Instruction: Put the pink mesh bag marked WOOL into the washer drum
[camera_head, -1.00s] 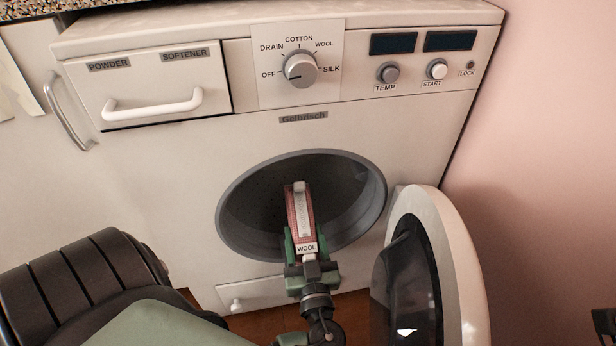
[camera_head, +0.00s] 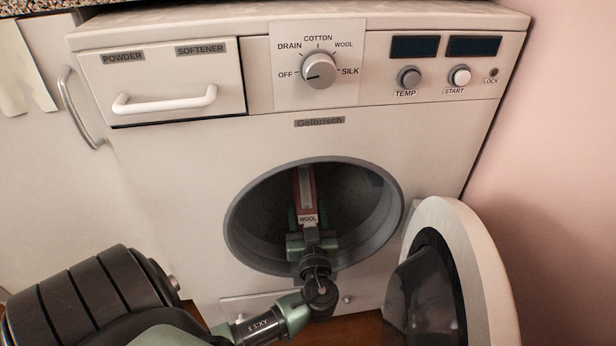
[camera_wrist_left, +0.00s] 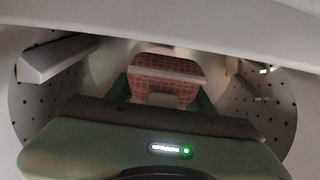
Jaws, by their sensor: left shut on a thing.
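The pink mesh bag (camera_head: 307,184) with its white WOOL label is inside the opening of the washer drum (camera_head: 345,215). My left gripper (camera_head: 308,225) reaches through the round opening and is shut on the bag's near end. In the left wrist view the bag (camera_wrist_left: 168,75) sits between the green fingers, with the perforated drum wall (camera_wrist_left: 262,105) around it. The bag's far end is in shadow, and I cannot tell whether it touches the drum. My right gripper is out of view.
The washer door (camera_head: 470,265) stands open at the right of the opening. The grey opening rim (camera_head: 240,245) surrounds my wrist. A detergent drawer (camera_head: 165,85) and the control dial (camera_head: 319,70) are above. A pink wall is at the right.

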